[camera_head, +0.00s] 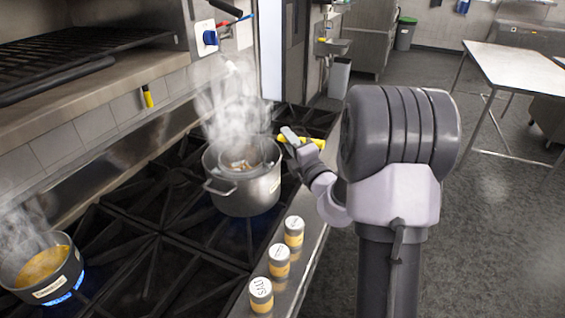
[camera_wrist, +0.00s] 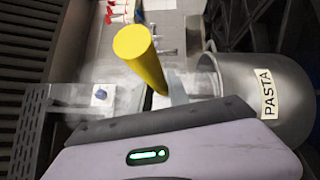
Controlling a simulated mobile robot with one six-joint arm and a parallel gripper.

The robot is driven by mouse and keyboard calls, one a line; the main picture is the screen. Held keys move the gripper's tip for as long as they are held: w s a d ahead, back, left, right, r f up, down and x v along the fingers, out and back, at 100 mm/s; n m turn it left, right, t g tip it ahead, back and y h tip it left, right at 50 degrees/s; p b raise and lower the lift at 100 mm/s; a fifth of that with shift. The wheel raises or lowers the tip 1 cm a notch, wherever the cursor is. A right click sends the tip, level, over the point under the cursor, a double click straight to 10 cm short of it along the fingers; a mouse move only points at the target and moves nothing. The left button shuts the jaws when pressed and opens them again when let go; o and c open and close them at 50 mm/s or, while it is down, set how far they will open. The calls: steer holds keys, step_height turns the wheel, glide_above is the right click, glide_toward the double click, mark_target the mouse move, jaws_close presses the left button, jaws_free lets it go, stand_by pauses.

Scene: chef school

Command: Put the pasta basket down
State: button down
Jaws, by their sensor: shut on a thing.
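My gripper (camera_head: 294,140) is shut on the yellow handle of the pasta basket (camera_head: 318,143), at the right of the large steel pot (camera_head: 247,198). The basket's body is in the steaming pot's mouth, partly veiled by steam. I cannot tell whether it rests on the pot or hangs from my gripper. In the wrist view, the yellow handle (camera_wrist: 140,55) sticks out from between my fingers, and the pot, labelled PASTA (camera_wrist: 275,95), is at the right. The basket's body is not clear in that view.
A smaller steaming pot (camera_head: 42,268) with yellowish contents stands over a blue flame at the lower left. Several shakers (camera_head: 279,261), one labelled SALT, line the stove's front ledge. Black burner grates (camera_head: 150,240) between the pots are empty. A shelf (camera_head: 95,85) overhangs the upper left.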

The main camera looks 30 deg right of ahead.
step_height(320, 180, down, 4)
steer(key=shift+r+b, duration=0.1)
steer(key=shift+b, duration=0.65)
steer(key=c, duration=1.6)
jaws_free()
steer(key=shift+f, duration=0.2)
steer(key=shift+c, duration=0.2)
steer(key=o, duration=0.4)
steer(key=shift+r, duration=0.15)
